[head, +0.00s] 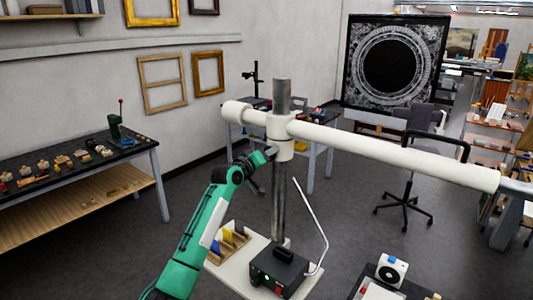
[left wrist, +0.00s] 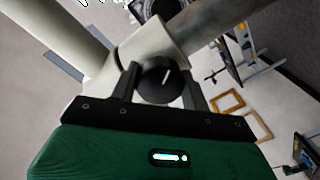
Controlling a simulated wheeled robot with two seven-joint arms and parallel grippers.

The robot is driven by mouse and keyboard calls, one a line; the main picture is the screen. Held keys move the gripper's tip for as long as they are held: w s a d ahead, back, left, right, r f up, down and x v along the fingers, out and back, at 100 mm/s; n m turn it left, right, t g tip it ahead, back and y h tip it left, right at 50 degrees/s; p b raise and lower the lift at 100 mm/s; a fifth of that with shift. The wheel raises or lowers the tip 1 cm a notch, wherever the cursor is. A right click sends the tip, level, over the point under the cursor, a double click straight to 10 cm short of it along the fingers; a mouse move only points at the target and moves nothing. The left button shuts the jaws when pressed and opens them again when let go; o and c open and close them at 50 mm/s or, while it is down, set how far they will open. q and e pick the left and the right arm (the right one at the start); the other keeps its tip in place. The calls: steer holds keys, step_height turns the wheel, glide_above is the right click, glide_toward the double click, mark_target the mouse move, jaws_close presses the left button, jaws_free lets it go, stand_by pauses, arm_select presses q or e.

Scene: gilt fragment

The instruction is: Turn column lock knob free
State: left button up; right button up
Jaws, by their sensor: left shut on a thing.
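The column lock knob (left wrist: 157,78) is black and round with a white line on its face. It sits on the white collar (left wrist: 158,42) of the column, between the two fingers of my left gripper (left wrist: 161,84), which is shut on it. In the head view my green left arm reaches up from below, and the left gripper (head: 265,157) meets the collar (head: 280,148) at its left side. The knob is mostly hidden there. The grey metal column (head: 279,205) stands upright through the collar. My right gripper is not in view.
A long white boom (head: 390,156) runs right from the column at collar height. A workbench (head: 75,165) stands left; a chair (head: 408,185) stands behind.

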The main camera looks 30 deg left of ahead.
arm_select(q)
steer(key=n, duration=0.1)
steer(key=n+p, duration=0.1)
steer(key=n, duration=0.1)
steer(key=n+p, duration=0.1)
steer(key=shift+r+n, duration=0.25)
steer(key=shift+n, duration=0.05)
steer(key=n+p, duration=0.1)
steer(key=n, duration=0.1)
steer(key=shift+n+h+p, duration=0.3)
steer(key=shift+f+n, duration=0.1)
steer(key=shift+n, duration=1.1)
steer(key=shift+n+p, duration=0.3)
steer(key=shift+n, duration=1.5)
steer(key=o, duration=1)
steer(key=shift+a, duration=0.1)
